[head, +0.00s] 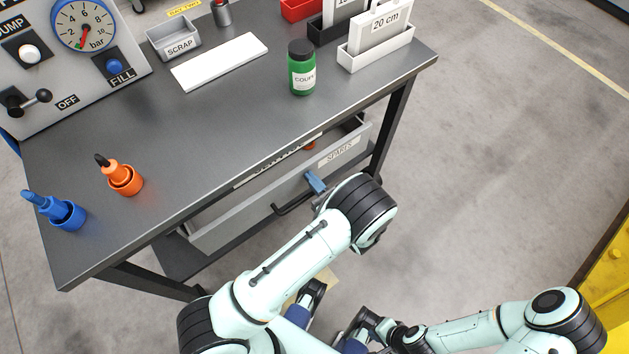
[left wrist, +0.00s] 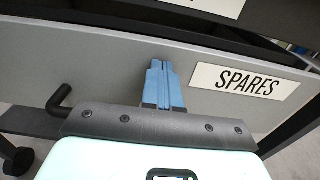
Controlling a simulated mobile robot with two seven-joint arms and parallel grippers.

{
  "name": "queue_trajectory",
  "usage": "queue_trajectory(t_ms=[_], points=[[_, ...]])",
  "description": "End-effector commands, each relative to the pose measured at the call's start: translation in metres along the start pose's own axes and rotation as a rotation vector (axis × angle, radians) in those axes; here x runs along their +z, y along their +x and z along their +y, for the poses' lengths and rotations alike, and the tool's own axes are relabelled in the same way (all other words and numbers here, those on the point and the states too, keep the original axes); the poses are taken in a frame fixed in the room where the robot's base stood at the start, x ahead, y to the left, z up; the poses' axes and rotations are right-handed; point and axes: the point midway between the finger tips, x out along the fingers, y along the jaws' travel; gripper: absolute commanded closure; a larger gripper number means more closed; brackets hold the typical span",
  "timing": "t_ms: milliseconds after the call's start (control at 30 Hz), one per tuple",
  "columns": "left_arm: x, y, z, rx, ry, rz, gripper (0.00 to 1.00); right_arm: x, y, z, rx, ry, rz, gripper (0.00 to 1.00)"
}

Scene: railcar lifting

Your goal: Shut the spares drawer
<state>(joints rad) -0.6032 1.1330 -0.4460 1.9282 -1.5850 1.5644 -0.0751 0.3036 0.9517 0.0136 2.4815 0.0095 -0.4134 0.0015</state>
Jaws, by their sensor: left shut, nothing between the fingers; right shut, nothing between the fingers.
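The grey spares drawer (head: 235,222) is pulled out from under the bench, and part of its inside shows. Its front carries a white SPARES label (head: 338,151) and a dark bar handle (head: 292,198). In the left wrist view the drawer front (left wrist: 110,58) fills the middle, with the label (left wrist: 245,83) at right and part of the handle (left wrist: 60,100) at left. My left gripper (head: 315,182) is shut and empty, its blue fingertips (left wrist: 160,66) at the drawer front between handle and label; contact is unclear. My right gripper (head: 382,329) is low, away from the drawer, shut and partly hidden.
The dark bench top (head: 215,135) holds a green bottle (head: 302,70), a scrap tray (head: 175,40), a white plate (head: 220,61), orange (head: 125,181) and blue (head: 68,216) cups, and a gauge panel (head: 70,70). A bench leg (head: 390,130) stands right of the drawer.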

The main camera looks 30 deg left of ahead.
Motion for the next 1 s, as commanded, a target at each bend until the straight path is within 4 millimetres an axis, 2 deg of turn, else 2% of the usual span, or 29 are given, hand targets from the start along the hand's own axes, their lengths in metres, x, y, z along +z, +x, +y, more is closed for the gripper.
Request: queue_trajectory(t_ms=[167,400,467,833,1000], points=[[0.000,0.006,0.000,0.002,-0.001,-0.001,1.00,0.000,0.000,0.000,0.000,0.000,0.000,1.00],[0.001,0.045,0.001,0.003,0.000,-0.002,1.00,0.001,-0.002,0.000,0.001,0.000,-0.003,1.00],[0.001,0.049,0.000,0.001,0.000,-0.001,1.00,0.001,-0.002,0.000,0.001,0.000,-0.003,1.00],[0.001,0.051,0.000,0.003,-0.001,-0.004,1.00,0.001,-0.002,0.000,0.001,0.000,-0.004,1.00],[0.001,0.042,-0.002,0.003,-0.002,-0.003,1.00,0.002,-0.003,-0.001,0.001,0.000,-0.004,1.00]])
